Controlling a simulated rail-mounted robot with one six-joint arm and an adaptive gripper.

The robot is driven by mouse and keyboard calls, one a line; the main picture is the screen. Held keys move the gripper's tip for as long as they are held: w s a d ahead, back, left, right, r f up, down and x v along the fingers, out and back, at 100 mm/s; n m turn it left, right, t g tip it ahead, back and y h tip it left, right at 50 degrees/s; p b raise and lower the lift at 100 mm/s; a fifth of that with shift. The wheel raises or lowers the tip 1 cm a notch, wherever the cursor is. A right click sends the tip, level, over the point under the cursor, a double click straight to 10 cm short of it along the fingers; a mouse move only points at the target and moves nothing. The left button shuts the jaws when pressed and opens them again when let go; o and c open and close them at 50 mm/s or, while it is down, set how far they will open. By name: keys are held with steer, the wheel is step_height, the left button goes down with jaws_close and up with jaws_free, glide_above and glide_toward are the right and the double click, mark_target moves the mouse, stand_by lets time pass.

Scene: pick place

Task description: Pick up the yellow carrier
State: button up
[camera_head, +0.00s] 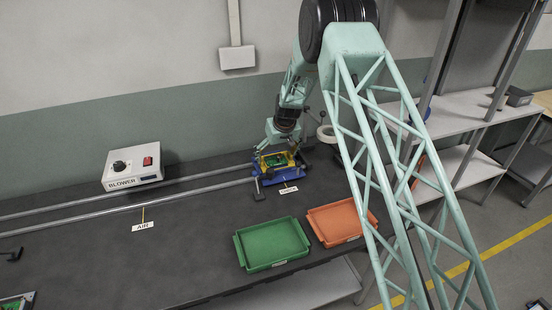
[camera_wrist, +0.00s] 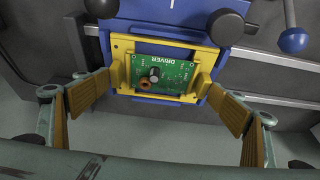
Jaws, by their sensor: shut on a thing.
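The yellow carrier (camera_wrist: 122,50) is a flat frame bearing a green circuit board marked DRIVER, in the wrist view. It sits at the blue fixture (camera_wrist: 150,15). In the head view the carrier (camera_head: 264,163) shows at the right end of the rails, on the blue fixture (camera_head: 270,183). My gripper (camera_wrist: 160,93) has its ribbed orange-yellow pads against the left and right sides of the carrier and is shut on it. In the head view my gripper (camera_head: 279,149) is over the fixture, its fingertips too small to tell apart.
A green tray (camera_head: 239,250) and an orange tray (camera_head: 313,224) lie at the front of the dark table (camera_head: 150,270). A white blower box (camera_head: 132,167) stands behind the two rails (camera_head: 100,212). Dark knobs (camera_wrist: 226,27) and a blue-ended lever (camera_wrist: 293,40) stand close to the carrier.

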step_height(320, 180, up, 10)
steer(key=shift+p, duration=0.4)
steer(key=shift+f, duration=0.1)
stand_by(0.5)
